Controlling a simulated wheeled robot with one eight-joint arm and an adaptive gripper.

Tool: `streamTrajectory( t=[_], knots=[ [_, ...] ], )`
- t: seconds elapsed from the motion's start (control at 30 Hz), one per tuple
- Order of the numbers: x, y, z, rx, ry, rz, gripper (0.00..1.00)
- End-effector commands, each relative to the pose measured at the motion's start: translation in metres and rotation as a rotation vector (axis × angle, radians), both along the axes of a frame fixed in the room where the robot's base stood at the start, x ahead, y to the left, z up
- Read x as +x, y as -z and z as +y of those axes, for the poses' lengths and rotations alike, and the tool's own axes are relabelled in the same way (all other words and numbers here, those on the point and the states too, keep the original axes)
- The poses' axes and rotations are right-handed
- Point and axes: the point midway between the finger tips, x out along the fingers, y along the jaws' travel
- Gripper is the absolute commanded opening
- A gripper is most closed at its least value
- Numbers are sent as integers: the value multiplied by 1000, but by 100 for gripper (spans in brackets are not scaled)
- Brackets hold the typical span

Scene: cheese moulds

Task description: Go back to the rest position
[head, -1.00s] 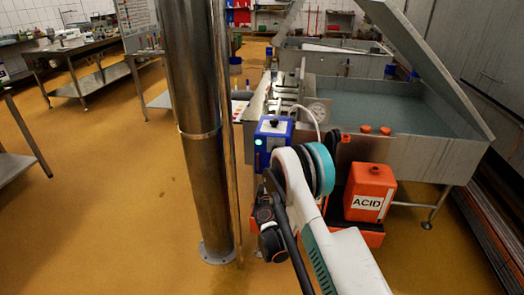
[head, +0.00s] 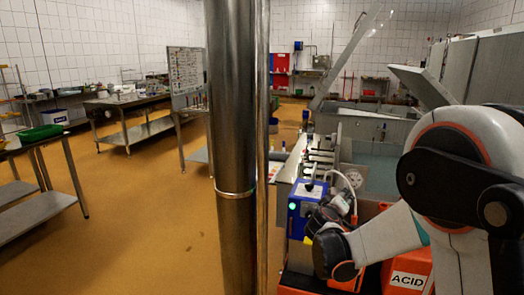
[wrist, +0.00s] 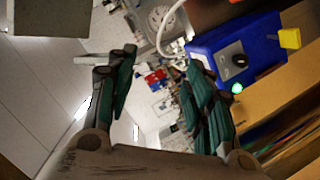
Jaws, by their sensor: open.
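My gripper (wrist: 160,62) is open in the wrist view, with its two dark green fingers spread apart and nothing between them. A blue box (wrist: 225,48) with a black knob and a lit green light is beyond the right finger. In the head view my white and black arm bends in at the right. Its far end is close in front of the same blue box (head: 296,219). I cannot make out the fingers in that view.
A steel column (head: 232,130) stands left of my arm. A steel table (head: 125,101) stands at the left, with open yellow floor (head: 150,215) in front.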

Motion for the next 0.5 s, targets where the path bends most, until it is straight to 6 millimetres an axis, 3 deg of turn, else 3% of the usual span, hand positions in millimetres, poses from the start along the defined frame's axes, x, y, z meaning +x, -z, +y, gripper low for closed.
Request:
streamTrajectory(
  t=[0.2, 0.5],
  knots=[
    [-58, -33, -11, 136, 46, 64, 47],
    [-147, -55, -14, 326, 90, 159, 47]
  ],
)
